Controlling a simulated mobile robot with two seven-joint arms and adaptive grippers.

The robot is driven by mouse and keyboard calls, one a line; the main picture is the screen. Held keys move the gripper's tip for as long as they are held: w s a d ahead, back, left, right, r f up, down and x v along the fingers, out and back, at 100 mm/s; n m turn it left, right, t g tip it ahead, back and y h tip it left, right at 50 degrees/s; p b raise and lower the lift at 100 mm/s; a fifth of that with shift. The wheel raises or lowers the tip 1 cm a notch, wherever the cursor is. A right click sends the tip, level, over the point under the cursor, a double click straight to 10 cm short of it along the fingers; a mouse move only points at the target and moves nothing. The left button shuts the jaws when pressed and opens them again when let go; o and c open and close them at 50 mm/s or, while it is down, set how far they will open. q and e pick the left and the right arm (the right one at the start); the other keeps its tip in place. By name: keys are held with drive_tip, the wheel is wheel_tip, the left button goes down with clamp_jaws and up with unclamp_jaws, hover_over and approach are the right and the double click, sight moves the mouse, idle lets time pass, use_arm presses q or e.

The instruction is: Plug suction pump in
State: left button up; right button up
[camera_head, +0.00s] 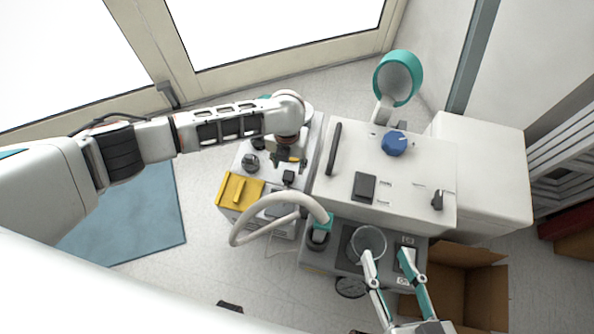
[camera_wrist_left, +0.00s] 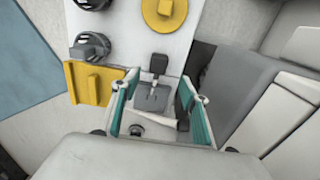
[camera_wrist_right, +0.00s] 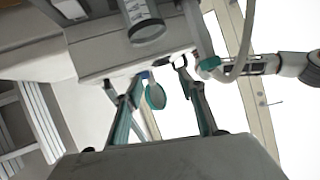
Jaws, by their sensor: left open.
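The dental unit has a white cabinet (camera_head: 388,170) and, left of it, a lower white box (camera_head: 240,165). I cannot tell which part is the suction pump. A black plug-like piece (camera_wrist_left: 158,64) stands on a grey square plate (camera_wrist_left: 152,98) on the low box; whether it is a plug or a switch is unclear. My left gripper (camera_wrist_left: 160,103) is open above that plate, its teal fingers on either side, holding nothing visible. The head view shows it (camera_head: 290,165) pointing down. My right gripper (camera_head: 388,257) is open beside a clear cylinder (camera_head: 370,238); it also shows in the right wrist view (camera_wrist_right: 163,72).
A yellow bracket (camera_head: 240,190) sits on the low box's front edge. A thick pale hose (camera_head: 265,232) loops to a teal connector (camera_head: 322,222). A blue knob (camera_head: 394,143) tops the cabinet. An open cardboard box (camera_head: 480,262) stands right. Floor left is clear, with a blue mat (camera_head: 140,215).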

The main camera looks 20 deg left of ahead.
sight(289, 176)
drive_tip(key=shift+a, duration=0.1)
use_arm(q)
drive_tip(key=shift+s+f, duration=0.1)
use_arm(e)
drive_tip(key=shift+s, duration=0.1)
use_arm(q)
drive_tip(key=shift+s+f, duration=0.1)
drive_tip(key=shift+f, duration=0.25)
wheel_tip(289, 176, down, 2)
drive_tip(key=shift+f+b, duration=0.1)
drive_tip(key=shift+b, duration=0.55)
drive_tip(key=shift+w+r, duration=0.2)
drive_tip(key=shift+r, duration=0.1)
drive_tip(key=shift+f, duration=0.1)
use_arm(e)
drive_tip(key=shift+s+a+f+m, duration=0.15)
drive_tip(key=shift+a+m, duration=0.2)
drive_tip(key=shift+a, duration=0.05)
drive_tip(key=shift+s+a+f+m, duration=0.15)
drive_tip(key=shift+a+m, duration=0.2)
drive_tip(key=shift+a, duration=0.05)
